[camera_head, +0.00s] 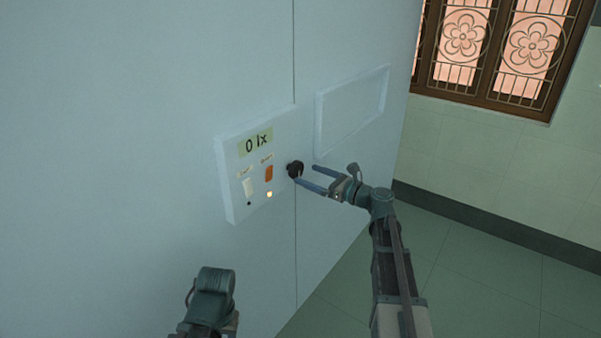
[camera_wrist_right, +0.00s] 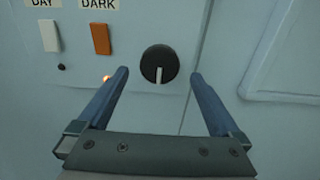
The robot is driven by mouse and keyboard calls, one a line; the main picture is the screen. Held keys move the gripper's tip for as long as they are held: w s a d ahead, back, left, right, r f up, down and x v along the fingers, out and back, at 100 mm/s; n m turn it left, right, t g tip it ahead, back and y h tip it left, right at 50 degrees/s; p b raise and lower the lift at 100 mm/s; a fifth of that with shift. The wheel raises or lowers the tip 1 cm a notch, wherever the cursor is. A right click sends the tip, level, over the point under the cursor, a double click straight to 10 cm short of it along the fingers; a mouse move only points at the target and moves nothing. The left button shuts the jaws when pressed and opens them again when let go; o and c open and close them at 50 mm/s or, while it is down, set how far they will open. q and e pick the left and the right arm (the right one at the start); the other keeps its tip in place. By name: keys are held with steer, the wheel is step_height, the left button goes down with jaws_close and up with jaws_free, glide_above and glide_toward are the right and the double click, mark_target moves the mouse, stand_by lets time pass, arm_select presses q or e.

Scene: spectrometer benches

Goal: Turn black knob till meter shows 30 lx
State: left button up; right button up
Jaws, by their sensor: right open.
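The black knob (camera_head: 295,169) sits at the right side of a white panel on the wall. In the right wrist view the knob (camera_wrist_right: 159,63) shows a white pointer mark aimed downward. The meter display (camera_head: 255,142) reads 0 lx. My right gripper (camera_head: 306,175) is open, with its blue fingers pointing at the knob. In the right wrist view the fingertips (camera_wrist_right: 159,74) lie to either side of the knob, with gaps between, and do not appear to touch it. Part of my left arm shows at the bottom; its gripper fingers are not visible.
Left of the knob are a white switch (camera_wrist_right: 49,36) labelled DAY and an orange switch (camera_wrist_right: 101,38) labelled DARK. A lit lamp (camera_head: 269,194) is below the orange switch. A raised blank frame (camera_head: 352,110) is on the wall at the right. Open floor lies right.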

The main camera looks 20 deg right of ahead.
mark_target(299, 171)
steer(key=shift+x, duration=2.15)
steer(key=c, duration=1.3)
steer(key=n, duration=0.5)
steer(key=shift+n, duration=0.4)
steer(key=n, duration=0.5)
steer(key=shift+n, duration=0.3)
